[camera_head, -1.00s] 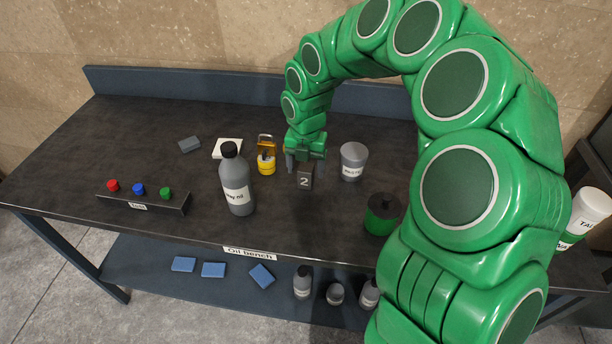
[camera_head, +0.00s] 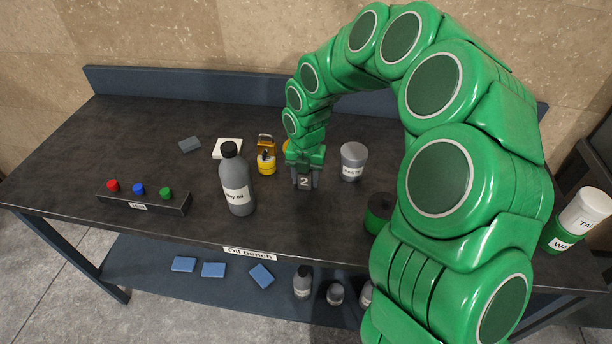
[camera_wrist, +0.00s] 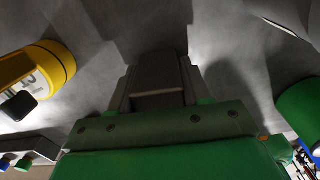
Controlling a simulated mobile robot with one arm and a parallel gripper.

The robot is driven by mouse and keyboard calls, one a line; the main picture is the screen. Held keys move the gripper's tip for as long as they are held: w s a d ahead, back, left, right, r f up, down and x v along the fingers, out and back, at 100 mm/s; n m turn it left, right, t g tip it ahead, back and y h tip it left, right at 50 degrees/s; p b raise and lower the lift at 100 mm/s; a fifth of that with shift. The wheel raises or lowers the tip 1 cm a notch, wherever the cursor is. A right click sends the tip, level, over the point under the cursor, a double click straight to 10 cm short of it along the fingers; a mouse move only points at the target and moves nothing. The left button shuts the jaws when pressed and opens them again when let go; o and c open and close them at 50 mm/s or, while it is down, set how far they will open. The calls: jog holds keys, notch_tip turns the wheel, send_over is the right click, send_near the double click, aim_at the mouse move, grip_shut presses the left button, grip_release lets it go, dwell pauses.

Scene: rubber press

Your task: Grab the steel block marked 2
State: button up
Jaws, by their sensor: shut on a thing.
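The steel block marked 2 (camera_head: 304,183) is a small dark grey block on the oil bench, its white number facing the front. My gripper (camera_head: 305,176) comes down over it from above, with a grey finger on each side, shut on the block. In the wrist view my gripper (camera_wrist: 158,90) shows its fingers around the dark block (camera_wrist: 158,100). The block appears to be at bench height; whether it touches the bench top cannot be told.
The bench (camera_head: 130,165) holds a grey oil bottle (camera_head: 237,185), a yellow can (camera_head: 266,163), a waste cup (camera_head: 353,162), a rack with coloured knobs (camera_head: 143,201) and a green-black container (camera_head: 378,212) partly behind my arm. Bare bench lies in front of the block.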

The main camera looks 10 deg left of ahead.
grip_shut()
jog(key=shift+r, duration=0.1)
jog(key=shift+r, duration=0.6)
notch_tip(320, 180, up, 2)
jog(key=shift+r, duration=0.1)
jog(key=s+d+r, duration=0.2)
jog(key=s+r, duration=0.2)
jog(key=s, duration=0.2)
jog(key=s+d+r, duration=0.3)
jog(key=s+r, duration=0.2)
jog(key=s, duration=0.1)
jog(key=shift+s+d+r, duration=0.25)
jog(key=shift+s+d, duration=0.1)
jog(key=shift+s, duration=0.05)
